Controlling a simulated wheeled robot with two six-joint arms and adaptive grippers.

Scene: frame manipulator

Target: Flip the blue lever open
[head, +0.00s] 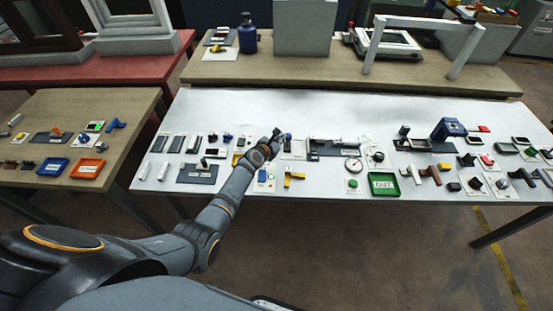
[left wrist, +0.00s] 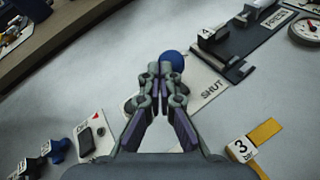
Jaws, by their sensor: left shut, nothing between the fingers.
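The blue lever shows as a round blue knob (left wrist: 173,60) in the left wrist view, just beyond my fingertips. It stands over a white plate (left wrist: 212,88) marked SHUT. The lever's shaft and pivot are hidden by my fingers. My left gripper (left wrist: 159,70) is shut and empty, with its tips right at the near side of the knob. I cannot tell whether they touch it. In the head view my left gripper (head: 277,136) reaches over the white table beside the knob. My right gripper is not in view.
A dark press fixture (left wrist: 237,60) lies just past the plate. A round gauge (head: 353,165) and a yellow handle (head: 293,177) are near. The table's far strip is clear.

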